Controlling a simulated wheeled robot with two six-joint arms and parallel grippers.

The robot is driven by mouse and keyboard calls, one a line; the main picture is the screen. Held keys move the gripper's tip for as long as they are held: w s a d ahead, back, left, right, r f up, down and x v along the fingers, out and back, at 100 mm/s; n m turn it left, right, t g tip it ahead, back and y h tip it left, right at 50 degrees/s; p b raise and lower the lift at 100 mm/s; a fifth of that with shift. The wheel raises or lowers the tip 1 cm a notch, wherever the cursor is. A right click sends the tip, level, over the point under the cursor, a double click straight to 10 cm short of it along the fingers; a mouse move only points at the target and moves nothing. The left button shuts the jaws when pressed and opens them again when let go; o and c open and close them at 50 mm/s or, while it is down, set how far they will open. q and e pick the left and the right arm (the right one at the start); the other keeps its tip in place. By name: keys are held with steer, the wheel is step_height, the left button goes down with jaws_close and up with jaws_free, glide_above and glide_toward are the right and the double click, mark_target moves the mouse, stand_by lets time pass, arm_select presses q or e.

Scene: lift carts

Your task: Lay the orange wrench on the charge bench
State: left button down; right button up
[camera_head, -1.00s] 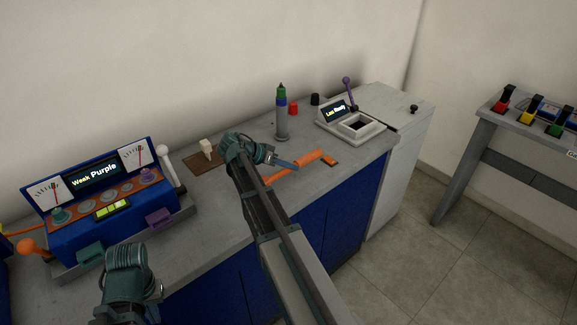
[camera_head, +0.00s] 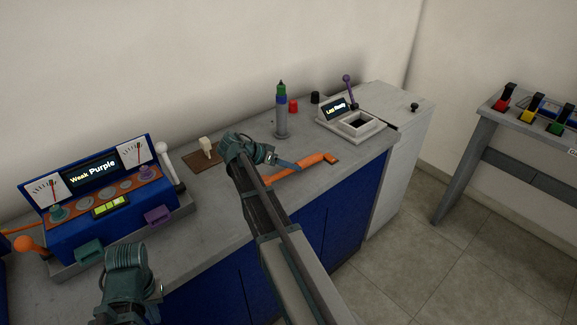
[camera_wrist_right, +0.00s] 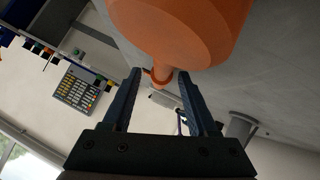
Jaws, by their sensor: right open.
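The orange wrench (camera_head: 313,164) lies on the grey top of a long blue-fronted bench (camera_head: 232,192). I cannot tell whether this bench is the charge bench. My right gripper (camera_head: 291,165) is over the wrench in the head view and partly covers it. In the right wrist view, my right gripper (camera_wrist_right: 160,88) is open, its fingers apart, with a large orange body (camera_wrist_right: 180,28) close in front of the camera. Contact cannot be judged. My left arm shows at the lower left, at its wrist (camera_head: 128,270); its fingertips cannot be made out.
A blue meter console (camera_head: 100,195) reading "Weak Purple" stands left on the bench. A green-topped bottle (camera_head: 282,112), red and black caps, and a display box with a square well (camera_head: 355,125) stand behind the wrench. A separate grey table (camera_head: 490,112) with coloured holders stands right.

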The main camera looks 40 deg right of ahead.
steer(key=p+v, duration=0.8)
steer(key=v, duration=0.5)
steer(key=shift+a+r, duration=0.25)
steer(key=shift+w, duration=0.1)
